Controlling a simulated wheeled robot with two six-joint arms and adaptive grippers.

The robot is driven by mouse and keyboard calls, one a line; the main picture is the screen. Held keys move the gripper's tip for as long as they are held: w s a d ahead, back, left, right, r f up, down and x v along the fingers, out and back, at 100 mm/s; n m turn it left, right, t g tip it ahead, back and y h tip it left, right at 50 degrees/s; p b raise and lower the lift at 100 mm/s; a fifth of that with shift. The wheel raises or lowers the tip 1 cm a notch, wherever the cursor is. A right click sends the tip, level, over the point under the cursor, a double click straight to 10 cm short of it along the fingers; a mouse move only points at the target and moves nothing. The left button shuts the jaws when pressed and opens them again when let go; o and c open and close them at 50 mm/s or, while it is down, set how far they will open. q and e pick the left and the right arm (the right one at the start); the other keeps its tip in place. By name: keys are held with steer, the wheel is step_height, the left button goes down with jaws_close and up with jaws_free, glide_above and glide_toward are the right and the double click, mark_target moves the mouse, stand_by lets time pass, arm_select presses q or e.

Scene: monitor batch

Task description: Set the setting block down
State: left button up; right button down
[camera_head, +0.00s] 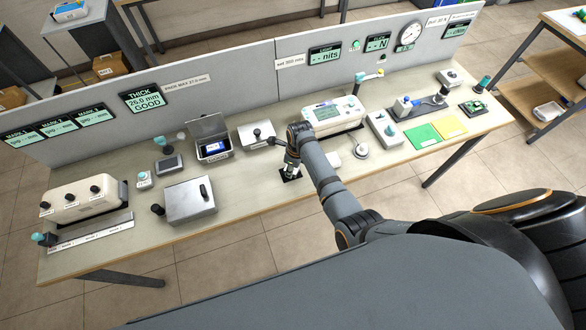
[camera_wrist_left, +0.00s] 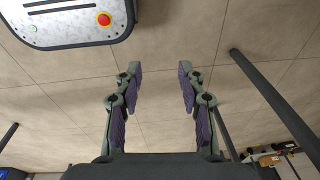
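My right gripper (camera_head: 290,171) points down at the middle of the table, just above or at a small dark pad (camera_head: 296,179). A small pale metallic shape shows at its fingertips; it is too small to tell whether this is the setting block, whether it is gripped or whether it touches the pad. I cannot make out the setting block for certain anywhere else. My left gripper (camera_wrist_left: 158,80) is open and empty over the floor in the left wrist view; it does not show in the head view.
The table (camera_head: 235,225) also holds a grey metal box (camera_head: 188,203), an open case (camera_head: 212,138), a white instrument (camera_head: 333,115) and green (camera_head: 422,136) and yellow mats (camera_head: 449,126). A panel display (camera_head: 144,99) reads "THICK 26.0 mm GOOD". The front table strip is clear.

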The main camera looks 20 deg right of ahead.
mark_target(295, 171)
steer(key=shift+a+r, duration=0.1)
steer(key=shift+a, duration=0.05)
steer(key=c, duration=1.3)
jaws_free()
steer(key=shift+a+f, duration=0.15)
steer(key=shift+f, duration=0.1)
steer(key=o, duration=0.4)
steer(key=shift+c, duration=0.2)
steer(key=shift+r, duration=0.4)
arm_select(q)
steer(key=shift+s+a+f+b, duration=0.3)
steer(key=shift+s+a, duration=0.4)
steer(key=shift+a, duration=0.1)
arm_select(e)
step_height(295, 171, up, 12)
steer(key=d, duration=0.1)
steer(key=shift+s+d+f, duration=0.15)
steer(key=shift+s+f, duration=0.05)
steer(key=shift+s, duration=0.25)
